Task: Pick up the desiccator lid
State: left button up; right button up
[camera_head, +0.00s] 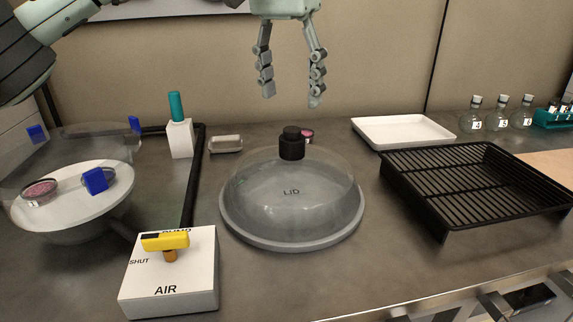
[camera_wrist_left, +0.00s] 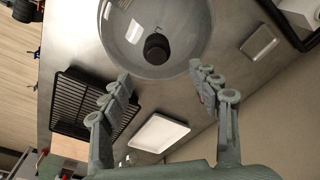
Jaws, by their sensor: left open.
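The desiccator lid (camera_head: 290,195) is a clear dome marked "LID" with a black knob (camera_head: 292,144) on top. It rests on a round grey base or rim (camera_head: 290,241) in the middle of the bench. My left gripper (camera_head: 290,98) is open and empty, pointing down above and behind the knob, apart from it. In the left wrist view the lid (camera_wrist_left: 130,42) shows at the top, with its knob (camera_wrist_left: 157,48) between and beyond the open fingers (camera_wrist_left: 163,84). My right gripper is not in view.
A white box (camera_head: 172,278) with a yellow handle stands at front left, near a round white plate (camera_head: 75,195) holding small dishes. A black rack (camera_head: 478,180) and white tray (camera_head: 403,132) are at right. A small metal tray (camera_head: 226,143) lies behind the lid. Flasks (camera_head: 500,112) stand at back right.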

aim_at(292, 129)
pick_arm(q)
jog(key=f, duration=0.2)
jog(key=shift+s+d+f, duration=0.1)
jog(key=shift+s+f, duration=0.1)
jog(key=shift+f, duration=0.1)
notch_tip(292, 129, down, 5)
jog(key=shift+w+r, duration=0.1)
grip_shut()
dwell(0.3)
